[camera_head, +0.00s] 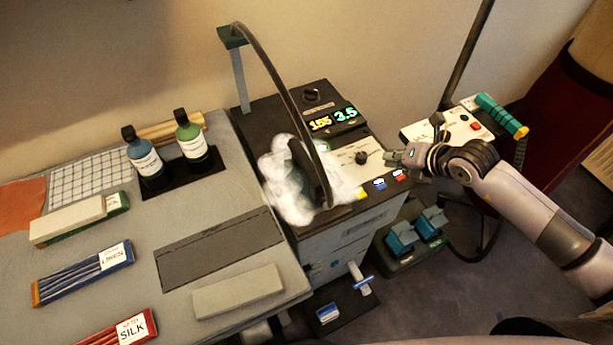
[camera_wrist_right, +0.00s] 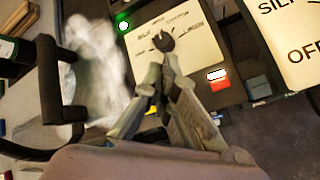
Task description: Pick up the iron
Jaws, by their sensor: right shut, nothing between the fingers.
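The iron (camera_head: 311,175) stands on the front left of the dark steam station (camera_head: 283,104). Its black handle and the cord rising from it show, while white steam hides most of its body. In the right wrist view the black handle (camera_wrist_right: 47,85) is at the left, with steam beside it. My right gripper (camera_head: 389,157) is to the right of the iron, over the station's right edge, apart from the handle. In the right wrist view its fingers (camera_wrist_right: 166,72) are shut and empty, pointing toward a dark knob (camera_wrist_right: 163,42) on a pale panel. My left gripper is not in view.
A curved cord arm (camera_head: 266,62) arches above the station. At the left, the grey table (camera_head: 220,215) holds two bottles (camera_head: 190,135) and several fabric sample packs. A white control panel (camera_head: 461,124) with a teal roller stands at the right. Blue pedals (camera_head: 431,222) are on the floor.

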